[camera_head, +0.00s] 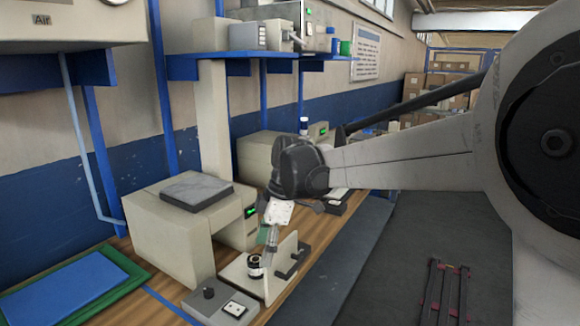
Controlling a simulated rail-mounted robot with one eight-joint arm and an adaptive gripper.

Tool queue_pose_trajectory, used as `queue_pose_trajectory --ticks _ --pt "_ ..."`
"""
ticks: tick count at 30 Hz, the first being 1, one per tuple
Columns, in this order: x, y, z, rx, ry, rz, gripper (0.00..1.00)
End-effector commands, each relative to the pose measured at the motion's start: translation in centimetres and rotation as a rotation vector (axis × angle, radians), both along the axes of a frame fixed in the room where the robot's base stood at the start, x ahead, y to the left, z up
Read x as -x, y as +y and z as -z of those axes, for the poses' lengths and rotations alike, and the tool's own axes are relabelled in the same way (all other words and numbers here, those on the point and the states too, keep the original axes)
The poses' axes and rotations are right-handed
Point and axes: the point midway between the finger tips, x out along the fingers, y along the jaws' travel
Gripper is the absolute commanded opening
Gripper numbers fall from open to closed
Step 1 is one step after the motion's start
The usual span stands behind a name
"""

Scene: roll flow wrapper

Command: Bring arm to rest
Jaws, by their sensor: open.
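My arm reaches in from the right, and its pale link ends in a dark wrist above the workbench. My gripper (291,203) is at that dark end, small and partly hidden by the wrist. It is open. A small white plate with dark dots (279,213) shows just below it; I cannot tell whether they touch. Below the plate stands a bench device with an upright cream plate (284,262), a black-and-white roll (254,266) and a dark handle.
A cream machine (170,236) with a grey pad on top stands left of my gripper, and another machine (255,158) stands behind. A control box (218,304) is at the front. A blue-and-green tray (70,290) lies left. A blue shelf (225,54) hangs above. Dark floor lies to the right.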

Motion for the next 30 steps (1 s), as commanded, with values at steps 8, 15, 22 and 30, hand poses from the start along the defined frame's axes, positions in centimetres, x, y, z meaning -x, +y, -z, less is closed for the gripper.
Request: queue_pose_trajectory --ticks 8,15,22,30 --pt "4.5 -7.1 -3.2 0.018 -0.047 0.392 0.61" --pt "8.8 -12.5 -4.5 0.001 -0.090 0.723 0.61" --pt "13.4 -17.1 -4.5 -0.043 -0.131 1.031 0.61" --pt "18.8 -21.7 -3.1 -0.134 -0.180 1.379 0.61"
